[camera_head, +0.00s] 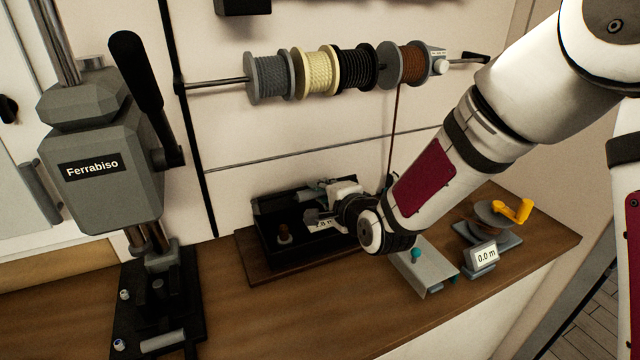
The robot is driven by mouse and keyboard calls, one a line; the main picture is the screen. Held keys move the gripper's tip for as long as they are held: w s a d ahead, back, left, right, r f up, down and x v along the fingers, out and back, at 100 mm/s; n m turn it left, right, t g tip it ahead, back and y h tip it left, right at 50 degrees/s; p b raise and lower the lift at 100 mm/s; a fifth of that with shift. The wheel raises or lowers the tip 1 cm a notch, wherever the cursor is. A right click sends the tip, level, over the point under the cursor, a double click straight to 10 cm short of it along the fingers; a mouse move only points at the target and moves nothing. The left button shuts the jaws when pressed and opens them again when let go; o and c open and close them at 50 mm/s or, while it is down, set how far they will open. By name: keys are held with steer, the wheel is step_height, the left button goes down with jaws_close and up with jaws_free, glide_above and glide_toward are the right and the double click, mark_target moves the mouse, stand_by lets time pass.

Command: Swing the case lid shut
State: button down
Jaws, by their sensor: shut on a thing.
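A black case (262,238) stands on the wooden bench below the spools. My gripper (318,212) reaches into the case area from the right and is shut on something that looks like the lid. My wrist and the gripper's own body hide the case's right side and the grip itself.
A grey Ferrabiso press (104,170) with a black lever stands at left. Spools of cord (322,70) hang on a rod above, and a brown cord (395,130) runs down near my arm. A metal bracket (425,268) and a yellow-cranked winder (490,228) stand at right.

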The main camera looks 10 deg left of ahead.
steer(key=shift+s+a, duration=0.1)
steer(key=f, duration=0.1)
steer(key=s+d+f, duration=0.1)
steer(key=f, duration=0.1)
steer(key=s+d+f, duration=0.1)
steer(key=shift+s+f, duration=0.2)
steer(key=shift+f, duration=0.1)
stand_by(0.4)
steer(key=c, duration=1.4)
jaws_free()
steer(key=shift+o, duration=0.2)
steer(key=shift+d+r, duration=0.1)
